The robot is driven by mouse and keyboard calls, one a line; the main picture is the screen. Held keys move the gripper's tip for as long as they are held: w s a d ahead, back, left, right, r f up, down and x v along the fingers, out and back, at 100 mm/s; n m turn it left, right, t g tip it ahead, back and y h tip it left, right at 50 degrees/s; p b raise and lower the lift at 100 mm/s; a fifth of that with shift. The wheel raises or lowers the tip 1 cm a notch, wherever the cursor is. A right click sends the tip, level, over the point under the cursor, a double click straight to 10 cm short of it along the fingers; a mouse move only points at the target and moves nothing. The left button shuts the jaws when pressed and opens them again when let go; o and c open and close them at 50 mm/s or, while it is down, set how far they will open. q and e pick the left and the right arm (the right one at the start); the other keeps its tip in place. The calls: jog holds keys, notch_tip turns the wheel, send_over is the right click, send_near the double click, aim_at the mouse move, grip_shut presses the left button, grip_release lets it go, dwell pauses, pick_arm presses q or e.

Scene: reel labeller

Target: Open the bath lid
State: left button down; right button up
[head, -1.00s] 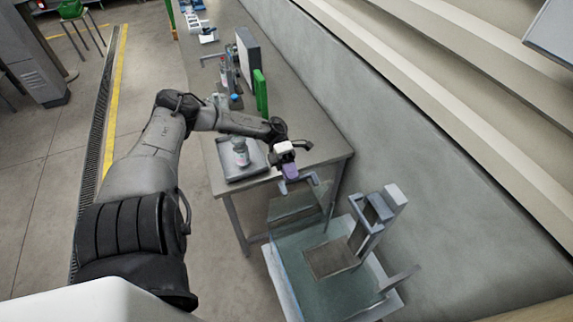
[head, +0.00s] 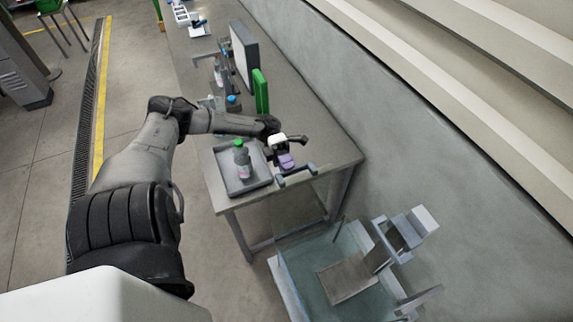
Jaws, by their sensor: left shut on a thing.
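The bath (head: 290,285) is a pale tank with clear greenish walls at the lower right. A grey platform on a bracket (head: 345,280) stands inside it. The grey lid handle (head: 296,176) is up by the table's front edge, above and away from the bath. The lid panel itself is hard to make out in this view. My left gripper (head: 286,163), with purple fingers, is at the handle and shut on it. The exact contact is partly hidden by the fingers. My right gripper is not in view.
A grey tray (head: 233,187) with a green-capped bottle (head: 241,158) sits on the table (head: 325,150) just left of my left gripper. A green panel (head: 260,92) and more bottles stand further back. A wall runs along the right.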

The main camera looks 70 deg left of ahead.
pick_arm(q)
jog(key=shift+f, duration=0.2)
jog(key=c, duration=1.4)
grip_release()
jog(key=o, duration=0.4)
jog(key=shift+d, duration=0.1)
jog(key=shift+o, duration=0.2)
jog(key=s+a+b, duration=0.1)
jog(key=a+b, duration=0.7)
jog(key=a, duration=0.5)
jog(key=shift+a+r, duration=0.3)
jog(key=shift+a, duration=0.1)
